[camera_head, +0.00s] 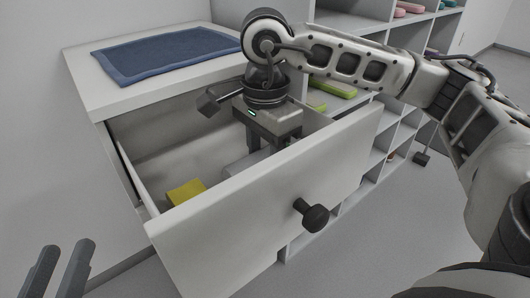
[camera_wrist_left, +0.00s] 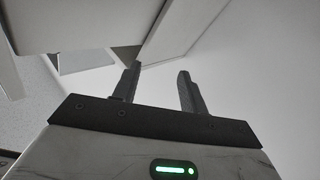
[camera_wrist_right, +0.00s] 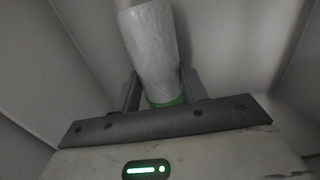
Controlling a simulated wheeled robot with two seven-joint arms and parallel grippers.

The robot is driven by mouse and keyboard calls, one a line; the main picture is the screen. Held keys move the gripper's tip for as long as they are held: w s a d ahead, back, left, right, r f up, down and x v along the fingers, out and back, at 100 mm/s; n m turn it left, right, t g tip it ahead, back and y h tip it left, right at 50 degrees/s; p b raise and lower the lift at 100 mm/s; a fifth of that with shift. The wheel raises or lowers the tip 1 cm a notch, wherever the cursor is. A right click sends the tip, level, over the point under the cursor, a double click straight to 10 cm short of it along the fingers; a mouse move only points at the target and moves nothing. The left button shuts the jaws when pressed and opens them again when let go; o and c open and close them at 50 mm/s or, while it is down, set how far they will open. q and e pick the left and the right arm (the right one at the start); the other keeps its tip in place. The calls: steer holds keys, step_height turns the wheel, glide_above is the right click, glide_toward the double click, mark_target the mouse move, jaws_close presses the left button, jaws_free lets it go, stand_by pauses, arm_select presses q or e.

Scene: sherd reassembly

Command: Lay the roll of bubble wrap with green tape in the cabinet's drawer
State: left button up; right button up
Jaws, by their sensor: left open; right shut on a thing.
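The cabinet's drawer (camera_head: 262,205) is pulled open, with a dark round knob (camera_head: 312,215) on its front. My right gripper (camera_wrist_right: 161,82) points down inside the drawer and is shut on the roll of bubble wrap (camera_wrist_right: 152,45). The roll is pale and cylindrical, with green tape (camera_wrist_right: 165,102) showing between the fingers. In the head view the drawer front and gripper hide most of the roll; I cannot tell whether it touches the drawer floor. My left gripper (camera_head: 64,252) is open and empty at the lower left, outside the drawer; its fingers also show in the left wrist view (camera_wrist_left: 158,80).
A yellow block (camera_head: 186,192) lies in the drawer's near left part. A blue folded cloth (camera_head: 165,53) lies on the cabinet top (camera_head: 88,92). Open shelves to the right hold green things (camera_head: 335,88) and pink things (camera_head: 408,8).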

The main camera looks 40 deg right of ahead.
mark_target(264, 153)
steer(key=o, duration=1)
arm_select(q)
steer(key=shift+w+r, duration=0.1)
steer(key=shift+r, duration=0.1)
arm_select(e)
steer(key=shift+r, duration=0.2)
step_height(264, 153, up, 5)
steer(key=p, duration=0.2)
steer(key=shift+f+p, duration=0.1)
steer(key=shift+p, duration=0.2)
arm_select(q)
steer(key=shift+s+f+n+g+y+p, duration=0.15)
steer(key=shift+s+f+g+y+p, duration=0.25)
steer(key=shift+f, duration=0.35)
steer(key=shift+s+f+n+g+y+p, duration=0.25)
steer(key=shift+f+g+p, duration=0.25)
steer(key=shift+f, duration=0.2)
steer(key=shift+s+f+n+g+y+p, duration=0.1)
steer(key=shift+s+f+g+y+p, duration=0.2)
steer(key=shift+f+g, duration=0.35)
arm_select(e)
steer(key=shift+r, duration=3.5)
arm_select(q)
steer(key=shift+f, duration=0.1)
